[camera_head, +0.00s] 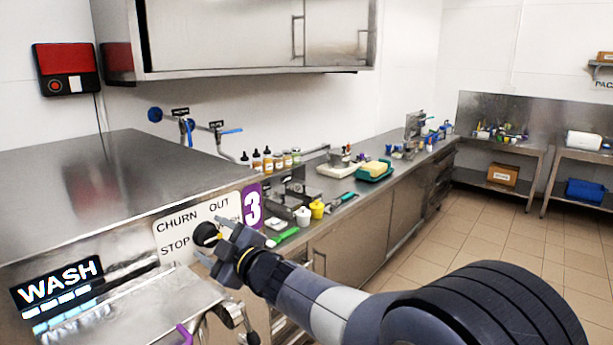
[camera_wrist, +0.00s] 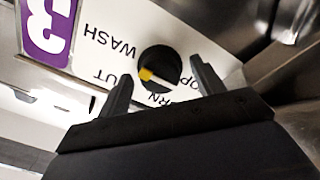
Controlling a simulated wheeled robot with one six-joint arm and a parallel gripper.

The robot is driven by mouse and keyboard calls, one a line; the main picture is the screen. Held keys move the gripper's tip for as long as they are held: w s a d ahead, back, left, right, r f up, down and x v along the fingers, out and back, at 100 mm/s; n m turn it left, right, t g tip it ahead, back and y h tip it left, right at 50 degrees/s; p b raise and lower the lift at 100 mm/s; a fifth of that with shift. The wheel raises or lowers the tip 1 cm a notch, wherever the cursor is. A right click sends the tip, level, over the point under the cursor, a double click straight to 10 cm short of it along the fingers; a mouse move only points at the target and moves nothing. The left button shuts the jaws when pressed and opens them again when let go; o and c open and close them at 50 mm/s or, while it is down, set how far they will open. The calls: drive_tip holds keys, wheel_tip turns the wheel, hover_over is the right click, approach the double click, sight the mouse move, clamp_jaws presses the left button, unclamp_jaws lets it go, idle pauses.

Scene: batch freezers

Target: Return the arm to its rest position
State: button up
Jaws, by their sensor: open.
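My gripper (camera_head: 217,243) is open at the control panel (camera_head: 170,226) of the machine marked 3, with my arm stretched out from the lower right. A black round knob (camera_head: 205,234) with a yellow mark sits on the panel among the labels CHURN, OUT, STOP and WASH. In the wrist view the knob (camera_wrist: 160,66) shows between and just beyond the two open fingertips (camera_wrist: 162,80). Whether a finger touches the knob I cannot tell. Which label the yellow mark points to is unclear. The display (camera_head: 58,290) reads WASH.
A steel spout and lever (camera_head: 230,315) stand below the panel, close under my gripper. To the right runs a counter (camera_head: 375,185) with bottles, tubs and a green-handled tool (camera_head: 283,236). A steel cabinet (camera_head: 255,35) hangs above. The tiled floor (camera_head: 470,240) at right is open.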

drive_tip(key=n+b, duration=0.2)
drive_tip(key=n, duration=0.4)
drive_tip(key=shift+f+b, duration=0.15)
drive_tip(key=shift+b, duration=0.25)
drive_tip(key=n+b, duration=0.1)
drive_tip(key=n, duration=0.2)
drive_tip(key=shift+n, duration=0.3)
drive_tip(key=shift+n+b, duration=0.45)
drive_tip(key=shift+n, duration=0.25)
drive_tip(key=shift+r, duration=0.2)
